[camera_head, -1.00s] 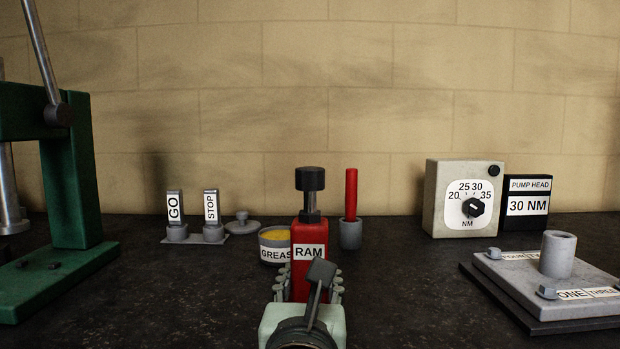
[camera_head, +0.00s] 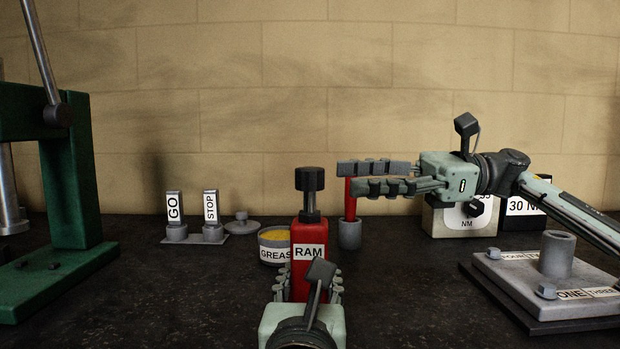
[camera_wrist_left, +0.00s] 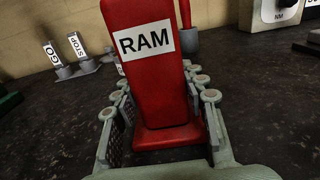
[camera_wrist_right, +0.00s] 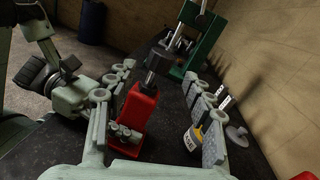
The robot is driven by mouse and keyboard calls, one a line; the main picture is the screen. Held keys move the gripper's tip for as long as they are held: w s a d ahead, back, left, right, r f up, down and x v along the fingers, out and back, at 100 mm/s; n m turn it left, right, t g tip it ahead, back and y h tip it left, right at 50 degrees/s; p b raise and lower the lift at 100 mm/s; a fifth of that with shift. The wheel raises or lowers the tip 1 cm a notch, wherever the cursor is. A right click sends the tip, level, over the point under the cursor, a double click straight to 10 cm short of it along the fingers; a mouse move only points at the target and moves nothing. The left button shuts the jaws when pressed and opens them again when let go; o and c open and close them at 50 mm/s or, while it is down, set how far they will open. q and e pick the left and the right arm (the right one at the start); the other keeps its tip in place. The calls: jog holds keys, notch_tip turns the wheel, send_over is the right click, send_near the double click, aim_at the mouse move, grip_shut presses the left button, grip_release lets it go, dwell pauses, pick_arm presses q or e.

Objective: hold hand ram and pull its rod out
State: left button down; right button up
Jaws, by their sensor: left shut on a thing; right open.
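The hand ram (camera_head: 309,238) is a red upright body labelled RAM, standing on the bench. A short bright rod (camera_head: 311,202) rises from its top and ends in a black knob (camera_head: 309,179). My left gripper (camera_head: 309,283) is shut around the lower red body, one finger on each side, as the left wrist view shows (camera_wrist_left: 160,95). My right gripper (camera_head: 347,178) is open and empty, to the right of the knob at about its height, fingers pointing left. In the right wrist view the knob (camera_wrist_right: 158,60) and red body (camera_wrist_right: 136,112) show between its spread fingers.
A grey cup (camera_head: 349,235) with a red stick stands behind right, partly covered by my right fingers. The grease tin (camera_head: 275,250) is close left of the ram. GO and STOP switches (camera_head: 194,237) and a green press (camera_head: 70,170) are left; a grey plate (camera_head: 510,275) is right.

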aim_at(310, 179)
jog(key=a, duration=0.4)
jog(key=s+a, duration=0.1)
jog(key=a, duration=0.2)
jog(key=shift+a, duration=0.1)
jog(key=shift+c, duration=0.5)
grip_shut()
